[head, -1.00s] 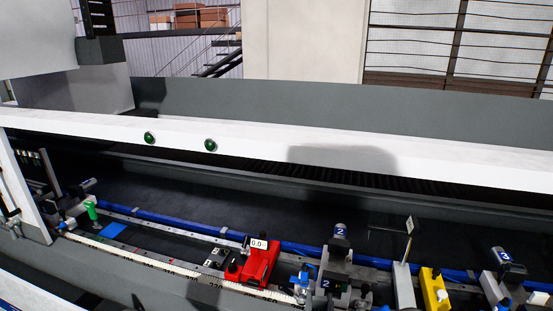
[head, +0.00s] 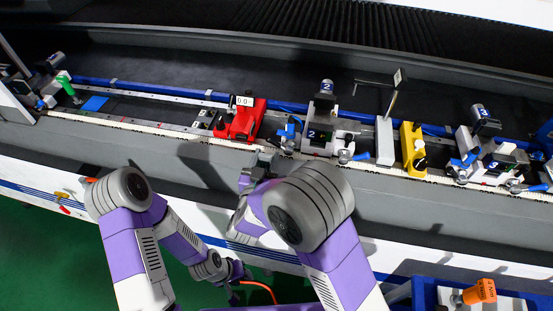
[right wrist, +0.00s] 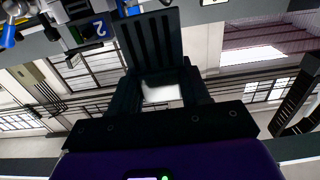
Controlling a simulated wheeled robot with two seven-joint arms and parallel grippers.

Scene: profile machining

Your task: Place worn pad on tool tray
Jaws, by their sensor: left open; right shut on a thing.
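My right gripper (head: 259,172) is in front of the machine's rail, near the red unit. In the right wrist view, its dark fingers (right wrist: 160,92) are shut on a dark grooved plate (right wrist: 150,42), which looks like the worn pad. The pad is too small to make out clearly in the head view. My left gripper (head: 238,272) is low in the head view, open, with nothing visible in it.
Along the machine bed are a red unit (head: 244,122) with a display, numbered clamp units (head: 322,130) and a yellow block (head: 411,148). An orange tool (head: 480,291) sits on the stand. An orange cable (head: 262,288) lies by my left gripper. Green floor (head: 40,255) is clear at the left.

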